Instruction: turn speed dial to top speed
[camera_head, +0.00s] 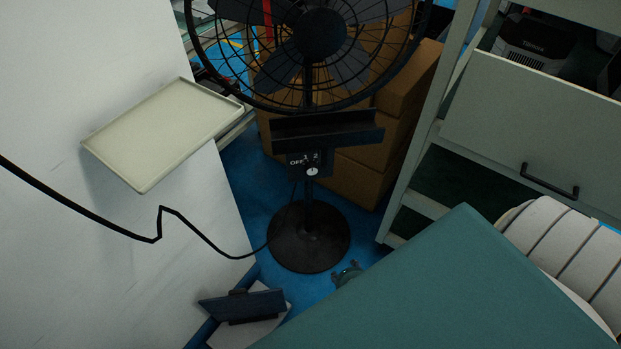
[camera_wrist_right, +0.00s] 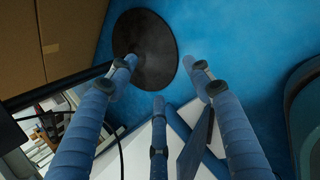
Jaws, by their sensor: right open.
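A black pedestal fan (camera_head: 321,36) stands on a round base (camera_head: 309,238), which also shows in the right wrist view (camera_wrist_right: 146,48). Its control box carries the labels OFF, 1 and 2, with a small white speed dial (camera_head: 312,171) below them. The dial's pointer is too small to read. My right gripper (camera_head: 347,270) is low, to the right of the base and well below the dial. In the right wrist view its blue fingers (camera_wrist_right: 168,78) are spread apart with nothing between them. The dial is not visible in that view. My left gripper is not in view.
A dark shelf (camera_head: 328,132) juts out above the control box. Cardboard boxes (camera_head: 362,177) stand behind the fan. A pale tray (camera_head: 163,130) and a black cable are at left. A grey drawer cabinet (camera_head: 535,125) is at right. A dark panel (camera_head: 242,306) sits low in front.

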